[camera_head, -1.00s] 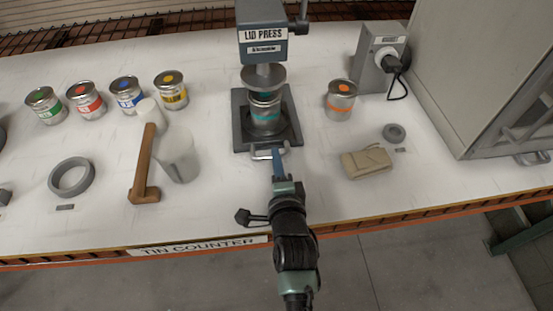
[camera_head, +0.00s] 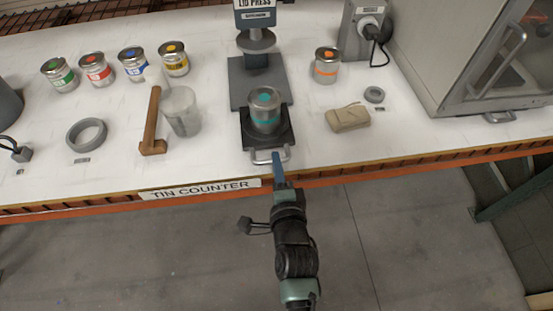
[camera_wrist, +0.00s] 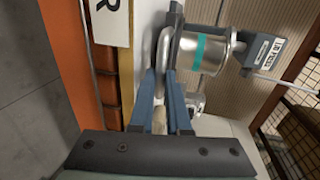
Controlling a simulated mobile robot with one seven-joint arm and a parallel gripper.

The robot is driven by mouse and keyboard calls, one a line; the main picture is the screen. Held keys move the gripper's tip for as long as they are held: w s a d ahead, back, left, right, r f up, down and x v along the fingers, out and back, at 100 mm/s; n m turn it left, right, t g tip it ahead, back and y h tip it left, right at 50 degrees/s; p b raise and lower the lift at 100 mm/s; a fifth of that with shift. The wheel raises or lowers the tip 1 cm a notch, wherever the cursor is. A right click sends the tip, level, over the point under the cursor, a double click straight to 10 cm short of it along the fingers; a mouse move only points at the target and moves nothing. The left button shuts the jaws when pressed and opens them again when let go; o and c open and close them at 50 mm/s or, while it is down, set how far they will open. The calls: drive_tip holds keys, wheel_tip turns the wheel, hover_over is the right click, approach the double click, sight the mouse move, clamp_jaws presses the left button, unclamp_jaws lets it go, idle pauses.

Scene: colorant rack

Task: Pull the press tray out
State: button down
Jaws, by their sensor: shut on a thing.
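The press tray (camera_head: 246,140) is a dark square plate with a light metal bar handle (camera_head: 263,158) at its front. It sticks out toward me from under the lid press (camera_head: 258,38). A tin with a teal band (camera_head: 264,112) stands upright on the tray, clear of the press head. My gripper (camera_head: 278,160) is at the handle, above the counter's front edge. In the wrist view its blue fingers (camera_wrist: 165,92) are shut on the handle (camera_wrist: 163,55), with the teal-banded tin (camera_wrist: 205,50) just beyond.
Tins with green, red, blue and yellow labels (camera_head: 173,60) stand at the left. A wooden tool (camera_head: 152,125) and a translucent cup (camera_head: 181,112) are left of the tray. An orange-banded tin (camera_head: 326,66) and a tan cloth bundle (camera_head: 347,118) are on the right.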

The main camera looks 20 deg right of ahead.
drive_tip(key=c, duration=1.2)
unclamp_jaws()
drive_tip(key=shift+o, duration=0.2)
drive_tip(key=v, duration=1.3)
drive_tip(key=shift+b, duration=0.45)
drive_tip(key=shift+w+r, duration=0.1)
drive_tip(key=w+a+r+n+t+y, duration=0.15)
drive_tip(key=w+r+n, duration=0.25)
drive_tip(key=r, duration=0.5)
drive_tip(key=w+a+r+n+t, duration=0.2)
drive_tip(key=w+r+n+t, duration=0.15)
drive_tip(key=r, duration=0.55)
drive_tip(key=w+a+r+n+t+y, duration=0.1)
drive_tip(key=w+a+r+n, duration=0.15)
drive_tip(key=w+r, duration=0.45)
drive_tip(key=s+a+r+n+t, duration=0.2)
drive_tip(key=s+r+n, duration=0.1)
drive_tip(key=r, duration=0.7)
drive_tip(key=s+a+r+n+t+y, duration=0.1)
drive_tip(key=s+r+n, duration=0.3)
drive_tip(key=r, duration=0.6)
drive_tip(key=s+a+r+n+t, duration=0.3)
drive_tip(key=r+n, duration=0.1)
drive_tip(key=r, duration=0.6)
drive_tip(key=shift+s+a+r+y, duration=0.25)
drive_tip(key=shift+a+r+y, duration=0.1)
